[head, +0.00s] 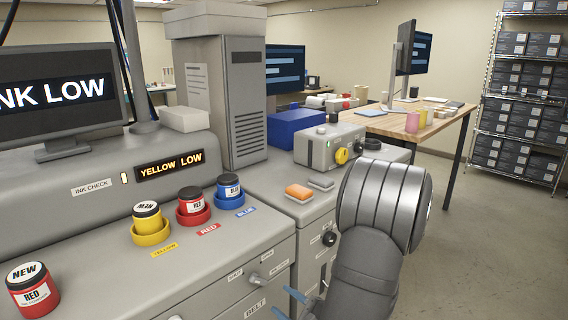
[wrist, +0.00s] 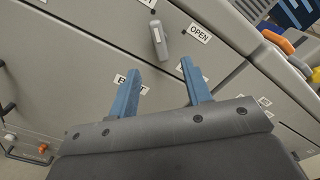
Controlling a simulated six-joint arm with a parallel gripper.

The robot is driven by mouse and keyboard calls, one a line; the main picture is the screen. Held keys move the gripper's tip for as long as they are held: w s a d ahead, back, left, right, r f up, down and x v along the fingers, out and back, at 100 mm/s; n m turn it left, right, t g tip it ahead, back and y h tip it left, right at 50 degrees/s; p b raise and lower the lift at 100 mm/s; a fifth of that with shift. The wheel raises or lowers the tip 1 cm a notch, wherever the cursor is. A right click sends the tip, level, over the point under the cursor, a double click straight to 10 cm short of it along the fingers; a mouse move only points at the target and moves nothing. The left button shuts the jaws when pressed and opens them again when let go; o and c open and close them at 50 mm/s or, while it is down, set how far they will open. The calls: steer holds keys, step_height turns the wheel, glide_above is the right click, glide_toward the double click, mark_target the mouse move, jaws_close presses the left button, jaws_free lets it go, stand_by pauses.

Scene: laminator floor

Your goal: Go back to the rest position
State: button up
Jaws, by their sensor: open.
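My gripper (wrist: 160,78) is open and empty in the wrist view, its two blue fingers spread before the grey cabinet front. A grey handle (wrist: 158,40) beside an OPEN label (wrist: 199,33) is just beyond the fingers, apart from them. In the head view the blue fingertips (head: 298,300) show low at the bottom edge, near the cabinet front, with my arm partly hiding the gripper. On the counter, the yellow NEW jar (head: 147,217) sits in the yellow holder, the red jar (head: 191,200) in the red holder and the blue jar (head: 229,187) in the blue holder.
Another red NEW jar (head: 33,289) stands at the counter's near left. Displays read INK LOW (head: 55,90) and YELLOW LOW (head: 170,166). An orange sponge-like block (head: 298,191) and a grey machine with a yellow knob (head: 328,147) are farther back. Open floor (head: 450,240) lies at right.

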glide_toward(261, 283)
steer(key=x, duration=0.9)
steer(key=shift+w+a+r, duration=0.1)
steer(key=shift+w+a, duration=0.05)
steer(key=shift+a, duration=0.1)
steer(key=shift+d+m, duration=0.1)
steer(key=shift+m, duration=0.8)
steer(key=m, duration=0.4)
steer(key=shift+m, duration=0.3)
stand_by(0.4)
stand_by(0.9)
